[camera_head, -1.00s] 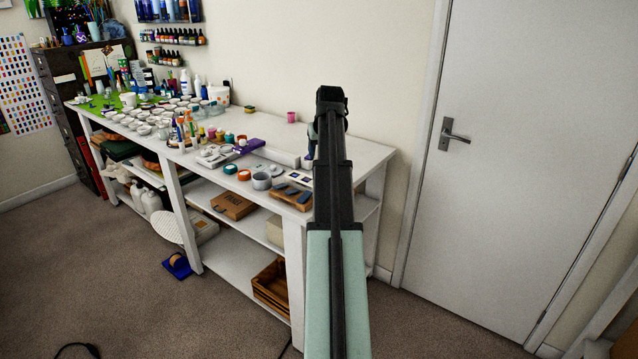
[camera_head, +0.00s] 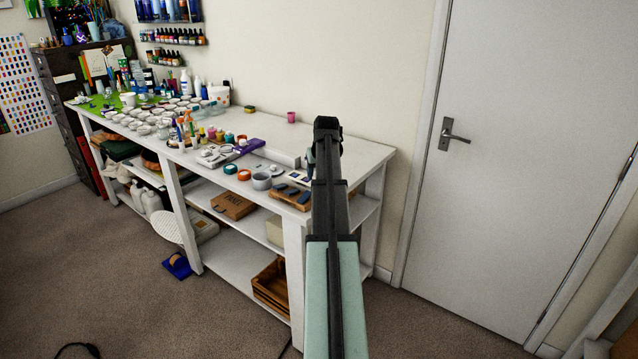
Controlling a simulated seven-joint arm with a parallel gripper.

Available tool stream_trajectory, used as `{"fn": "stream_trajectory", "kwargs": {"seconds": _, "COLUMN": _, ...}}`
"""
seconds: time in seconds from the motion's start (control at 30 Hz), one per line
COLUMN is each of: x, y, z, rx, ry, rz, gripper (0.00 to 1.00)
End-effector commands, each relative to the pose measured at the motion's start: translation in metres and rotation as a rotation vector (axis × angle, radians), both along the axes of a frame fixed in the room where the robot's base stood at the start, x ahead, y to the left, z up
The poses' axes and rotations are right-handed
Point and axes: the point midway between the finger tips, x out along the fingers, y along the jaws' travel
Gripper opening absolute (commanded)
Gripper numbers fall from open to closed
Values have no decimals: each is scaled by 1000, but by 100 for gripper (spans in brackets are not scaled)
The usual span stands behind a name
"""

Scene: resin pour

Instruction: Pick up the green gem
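My arm reaches up the middle of the head view, and its dark end with my gripper (camera_head: 310,160) is over the right part of the white workbench (camera_head: 350,155). The gripper fingers are mostly hidden behind the arm, so I cannot tell if they are open or shut. I cannot make out a green gem anywhere. The arm covers part of the bench top around a wooden board (camera_head: 293,200) with dark blue pieces near the front edge.
A grey cup (camera_head: 261,181), an orange-rimmed jar (camera_head: 244,175) and a teal-lidded jar (camera_head: 230,169) stand left of the board. A pink cup (camera_head: 291,117) stands at the back. Many white cups crowd the left. The bench's right end looks clear.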

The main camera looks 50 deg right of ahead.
Motion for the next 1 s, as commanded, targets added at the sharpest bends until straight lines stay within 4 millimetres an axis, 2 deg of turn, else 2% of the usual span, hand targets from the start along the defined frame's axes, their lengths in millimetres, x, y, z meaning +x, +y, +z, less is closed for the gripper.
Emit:
{"fn": "stream_trajectory", "kwargs": {"seconds": 0.2, "x": 7, "y": -7, "z": -23, "rx": 1, "ry": 1, "rz": 0, "gripper": 61}}
{"fn": "stream_trajectory", "kwargs": {"seconds": 0.43, "x": 8, "y": -7, "z": -25, "rx": 0, "ry": 0, "rz": 0, "gripper": 61}}
{"fn": "stream_trajectory", "kwargs": {"seconds": 1.0, "x": 8, "y": -7, "z": -24, "rx": 0, "ry": 0, "rz": 0, "gripper": 8}}
